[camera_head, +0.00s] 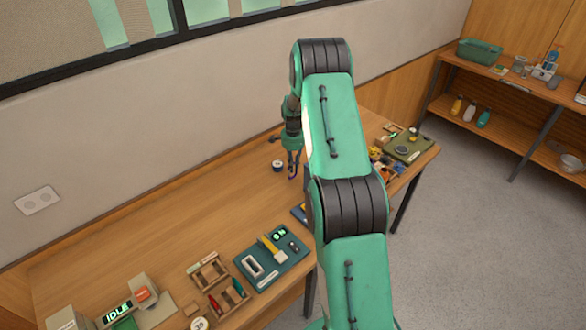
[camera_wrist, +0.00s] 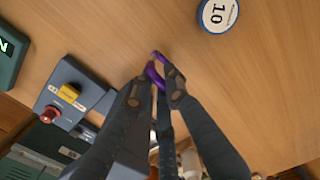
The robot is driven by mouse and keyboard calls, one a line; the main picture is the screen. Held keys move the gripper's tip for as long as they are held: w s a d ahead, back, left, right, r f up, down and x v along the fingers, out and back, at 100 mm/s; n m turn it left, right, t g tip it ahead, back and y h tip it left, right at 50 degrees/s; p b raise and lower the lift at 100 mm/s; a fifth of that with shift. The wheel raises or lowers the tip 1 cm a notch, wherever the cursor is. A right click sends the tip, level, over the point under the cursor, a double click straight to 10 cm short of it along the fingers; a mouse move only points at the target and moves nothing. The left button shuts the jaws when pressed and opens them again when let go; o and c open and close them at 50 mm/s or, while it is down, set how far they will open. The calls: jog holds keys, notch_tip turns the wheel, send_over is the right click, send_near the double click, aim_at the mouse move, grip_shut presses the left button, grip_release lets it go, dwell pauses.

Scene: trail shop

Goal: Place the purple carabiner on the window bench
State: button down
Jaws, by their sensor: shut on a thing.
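The purple carabiner (camera_wrist: 153,71) is held between the fingertips of my gripper (camera_wrist: 158,88) in the wrist view. Part of it is hidden by the fingers. In the head view my gripper (camera_head: 292,158) points down over the wooden window bench (camera_head: 190,220), and the purple carabiner (camera_head: 292,175) shows small at its tips. I cannot tell whether the carabiner touches the bench top. The bench runs along the wall under the window.
A round tin marked 10 (camera_wrist: 219,14) stands near my gripper. A grey box with a red button and yellow part (camera_wrist: 68,98) lies left of it in the wrist view. A green tool tray (camera_head: 270,258) and wooden organiser (camera_head: 212,272) sit nearer the front.

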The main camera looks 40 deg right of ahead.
jog(key=shift+f, duration=0.75)
jog(key=shift+f, duration=0.15)
jog(key=c, duration=1.7)
grip_release()
notch_tip(320, 180, up, 12)
jog(key=shift+r, duration=0.2)
